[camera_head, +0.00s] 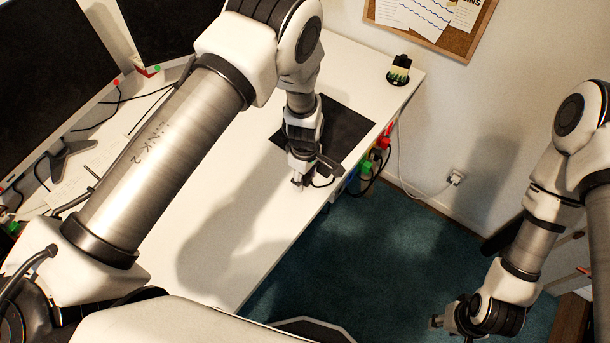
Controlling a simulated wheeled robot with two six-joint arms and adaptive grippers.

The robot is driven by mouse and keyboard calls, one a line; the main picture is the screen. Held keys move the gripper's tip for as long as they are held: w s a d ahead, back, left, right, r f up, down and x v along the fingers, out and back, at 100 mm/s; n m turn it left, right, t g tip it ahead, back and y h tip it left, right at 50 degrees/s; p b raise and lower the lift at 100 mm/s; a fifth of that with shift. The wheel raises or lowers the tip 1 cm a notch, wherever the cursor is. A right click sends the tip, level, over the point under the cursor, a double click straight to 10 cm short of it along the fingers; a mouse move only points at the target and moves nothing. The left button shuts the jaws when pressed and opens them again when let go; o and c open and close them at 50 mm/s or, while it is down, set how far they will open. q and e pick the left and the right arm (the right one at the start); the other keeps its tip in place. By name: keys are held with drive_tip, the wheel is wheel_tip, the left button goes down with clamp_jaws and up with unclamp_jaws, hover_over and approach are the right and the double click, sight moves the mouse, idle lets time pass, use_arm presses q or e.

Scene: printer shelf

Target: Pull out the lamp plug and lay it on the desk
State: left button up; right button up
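My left gripper (299,181) points down just over the white desk (225,215), near its right edge.
A black mat (345,130) lies on the desk behind the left gripper. A dark holder with green items (398,72) stands at the far corner. A white cable runs to a wall socket (455,177). Monitors and loose cables occupy the left. The desk's near middle is clear.

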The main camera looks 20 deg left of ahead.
use_arm(q)
wheel_tip(320, 180, up, 12)
idle(0.5)
idle(0.6)
